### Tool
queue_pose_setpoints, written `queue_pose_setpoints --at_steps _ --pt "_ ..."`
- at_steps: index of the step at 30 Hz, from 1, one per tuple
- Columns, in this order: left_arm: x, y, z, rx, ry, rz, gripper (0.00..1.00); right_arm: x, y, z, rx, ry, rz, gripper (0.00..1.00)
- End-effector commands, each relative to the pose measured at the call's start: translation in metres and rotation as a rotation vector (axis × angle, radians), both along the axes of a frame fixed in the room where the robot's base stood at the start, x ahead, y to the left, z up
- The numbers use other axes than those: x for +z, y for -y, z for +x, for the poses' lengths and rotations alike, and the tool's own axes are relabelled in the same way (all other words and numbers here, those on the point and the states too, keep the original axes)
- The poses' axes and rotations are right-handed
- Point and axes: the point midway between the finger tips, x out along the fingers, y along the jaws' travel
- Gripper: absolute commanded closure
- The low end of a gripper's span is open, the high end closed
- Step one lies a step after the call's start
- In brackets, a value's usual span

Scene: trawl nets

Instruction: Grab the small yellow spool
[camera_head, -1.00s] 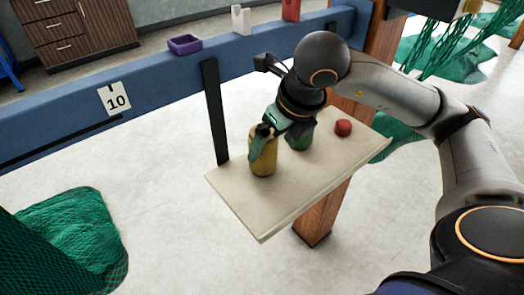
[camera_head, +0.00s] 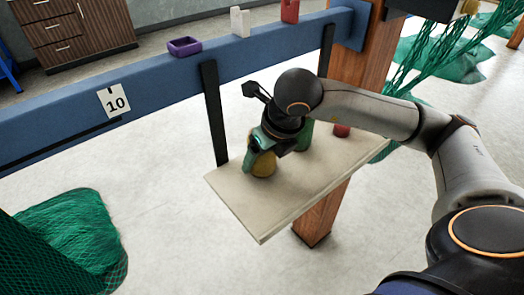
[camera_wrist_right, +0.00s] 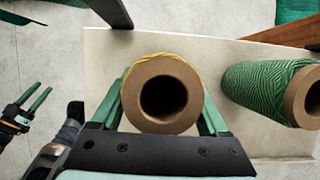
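The small yellow spool (camera_head: 264,168) stands upright on the pale shelf board (camera_head: 245,205). In the right wrist view its round brown cardboard end (camera_wrist_right: 162,126) faces the camera, with a hollow core and a thin yellow edge. My right gripper (camera_head: 258,160) is down at the spool and partly hides it in the head view. In the right wrist view its green fingers (camera_wrist_right: 163,95) lie on both sides of the spool; they look open, and contact is not clear. My left gripper (camera_wrist_right: 32,98) shows at the left of the right wrist view, open and empty.
A green spool (camera_head: 305,136) stands close to the right of the yellow one, also seen in the right wrist view (camera_wrist_right: 258,90). A red object (camera_head: 341,131) is partly behind my arm. Black brackets (camera_head: 214,115) join the board and blue beam. The board's front is clear.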

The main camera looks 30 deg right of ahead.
Motion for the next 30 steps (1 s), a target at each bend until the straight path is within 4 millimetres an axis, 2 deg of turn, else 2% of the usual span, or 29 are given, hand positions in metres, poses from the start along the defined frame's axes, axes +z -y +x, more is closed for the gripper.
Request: queue_pose_setpoints --at_steps 2,17,26,30 --pt "0.000 0.000 0.000 0.000 -0.001 0.000 0.50 0.000 0.000 0.000 0.000 0.000 0.000 0.33" --pt "0.000 0.001 0.000 -0.001 -0.001 0.000 0.50 0.001 0.000 0.000 0.000 0.001 0.000 0.89" --pt "0.000 0.001 0.000 -0.001 0.000 -0.002 0.50 0.003 0.000 0.000 0.000 0.003 0.000 0.89" --pt "0.000 0.002 0.000 -0.002 -0.001 -0.003 0.50 0.012 0.000 0.001 -0.001 0.005 0.002 0.89"
